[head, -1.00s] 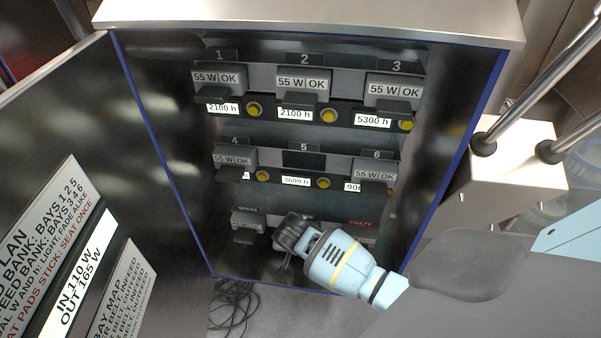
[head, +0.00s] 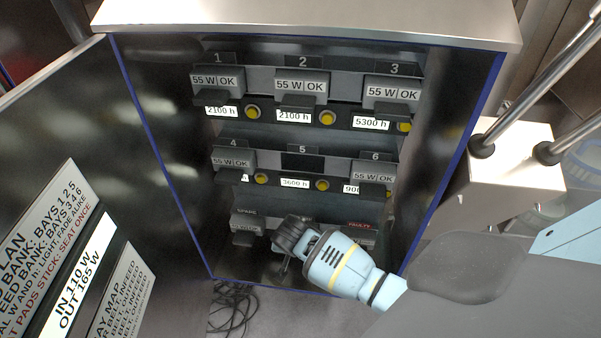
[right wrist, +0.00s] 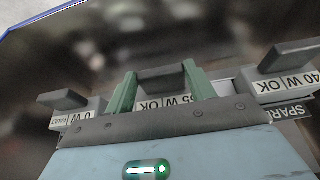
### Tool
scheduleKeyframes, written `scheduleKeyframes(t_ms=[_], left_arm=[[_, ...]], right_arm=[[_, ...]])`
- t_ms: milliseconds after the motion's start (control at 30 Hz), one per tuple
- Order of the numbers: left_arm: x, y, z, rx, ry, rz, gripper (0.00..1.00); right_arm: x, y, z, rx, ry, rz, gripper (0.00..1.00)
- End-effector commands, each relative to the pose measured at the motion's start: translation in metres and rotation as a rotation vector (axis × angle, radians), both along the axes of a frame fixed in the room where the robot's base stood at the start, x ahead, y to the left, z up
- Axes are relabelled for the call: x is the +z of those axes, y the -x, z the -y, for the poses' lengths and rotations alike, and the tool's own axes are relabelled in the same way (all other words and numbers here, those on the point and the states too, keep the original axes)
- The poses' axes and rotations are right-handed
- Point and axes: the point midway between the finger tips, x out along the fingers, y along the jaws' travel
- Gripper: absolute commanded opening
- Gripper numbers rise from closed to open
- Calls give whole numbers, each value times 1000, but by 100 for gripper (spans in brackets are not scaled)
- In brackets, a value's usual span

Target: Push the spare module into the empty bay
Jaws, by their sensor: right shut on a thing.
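The empty bay is bay 5 (head: 303,161), a dark opening in the cabinet's middle row. On the bottom shelf, my right gripper (head: 286,236) reaches in at the middle. The right wrist view shows its green fingers (right wrist: 160,84) shut on the dark handle of a grey module labelled 55 W OK (right wrist: 168,102). That module is hidden behind my gripper in the head view. Beside it in the wrist view are a 40 W OK module (right wrist: 284,84) near a SPARE label and a 0 W FAULT module (right wrist: 74,118). My left gripper is not in view.
Modules fill bays 1, 2, 3 (head: 393,91), 4 (head: 233,160) and 6 (head: 374,172). Yellow round buttons (head: 323,185) and hour labels sit below the bays. The open door (head: 60,200) with signs stands left. A white box with metal rails (head: 505,165) stands right.

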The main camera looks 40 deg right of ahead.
Motion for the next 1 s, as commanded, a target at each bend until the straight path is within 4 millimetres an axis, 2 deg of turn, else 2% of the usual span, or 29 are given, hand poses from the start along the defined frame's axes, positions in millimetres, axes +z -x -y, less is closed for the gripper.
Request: scheduleKeyframes(t_ms=[467, 1000], left_arm=[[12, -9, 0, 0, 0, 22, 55], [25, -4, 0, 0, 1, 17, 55]], right_arm=[[2, 7, -10, 1, 0, 2, 13], [1, 18, -22, -1, 0, 2, 13]])
